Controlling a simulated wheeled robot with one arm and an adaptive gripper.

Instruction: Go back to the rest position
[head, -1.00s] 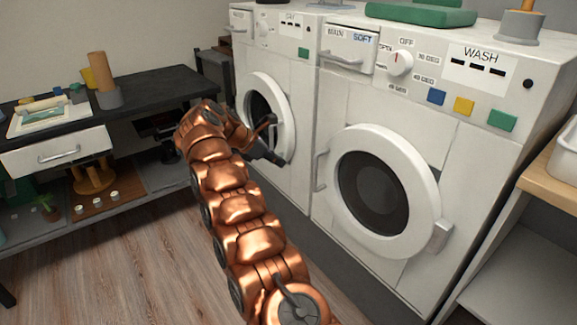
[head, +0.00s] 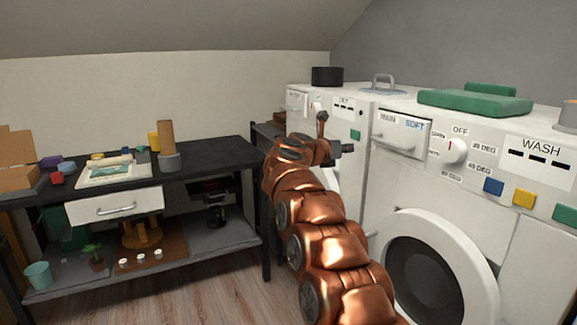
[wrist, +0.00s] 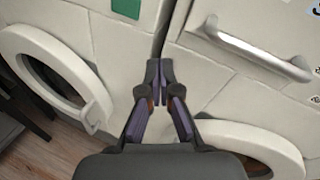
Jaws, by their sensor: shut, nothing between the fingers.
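My gripper (wrist: 160,80) is shut and empty in the wrist view, its fingertips together in front of the seam between the two white machines. In the head view, my gripper (head: 335,142) is small and partly hidden by my copper arm. It is in front of the dryer (head: 380,110), apart from the table on the left. The washer (head: 520,230) stands at the right with its round door closed.
Some floor is clear in front.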

